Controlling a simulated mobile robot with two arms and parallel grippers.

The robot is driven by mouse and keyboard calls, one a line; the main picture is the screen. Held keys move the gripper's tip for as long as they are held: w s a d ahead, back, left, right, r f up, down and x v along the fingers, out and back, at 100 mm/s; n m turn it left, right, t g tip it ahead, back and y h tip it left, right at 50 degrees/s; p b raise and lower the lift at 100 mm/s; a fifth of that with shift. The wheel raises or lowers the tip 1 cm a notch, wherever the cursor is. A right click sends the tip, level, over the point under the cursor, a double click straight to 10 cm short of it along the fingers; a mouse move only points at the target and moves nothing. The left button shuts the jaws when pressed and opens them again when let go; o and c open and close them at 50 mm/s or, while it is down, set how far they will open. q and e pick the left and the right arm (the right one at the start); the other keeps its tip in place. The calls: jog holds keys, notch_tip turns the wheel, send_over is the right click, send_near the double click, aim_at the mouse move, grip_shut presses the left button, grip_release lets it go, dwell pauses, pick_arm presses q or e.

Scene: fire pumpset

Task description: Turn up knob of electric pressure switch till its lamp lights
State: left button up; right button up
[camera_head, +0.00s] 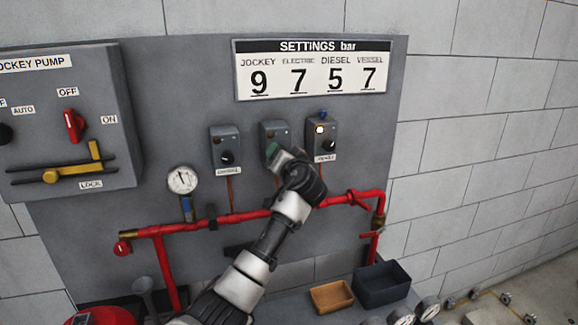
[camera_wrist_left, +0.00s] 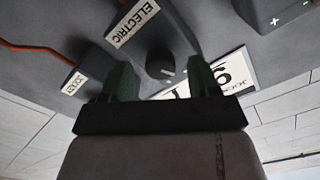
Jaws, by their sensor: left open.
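The electric pressure switch (camera_head: 274,131) is the middle of three grey boxes on the panel. Its lamp looks dark in the head view. My left gripper (camera_head: 279,158) is in front of its lower part and hides its knob and label there. In the left wrist view, the box (camera_wrist_left: 172,22) bears the label ELECTRIC (camera_wrist_left: 133,22), and its round black knob (camera_wrist_left: 160,65) shows between the two green fingers of my left gripper (camera_wrist_left: 162,80). The fingers are apart, one on each side of the knob in the picture; contact is not visible. My right gripper is not in view.
A similar switch (camera_head: 225,150) stands on the left, and another (camera_head: 319,140) on the right has its lamp lit. The settings sign (camera_head: 312,70) shows electric 7. A red pipe (camera_head: 240,216) with a gauge (camera_head: 182,180) runs below. The jockey pump box (camera_head: 70,150) juts out left.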

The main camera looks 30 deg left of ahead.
pick_arm(q)
jog(key=b+v, duration=0.3)
jog(key=v, duration=0.6)
jog(key=shift+s+d, duration=0.25)
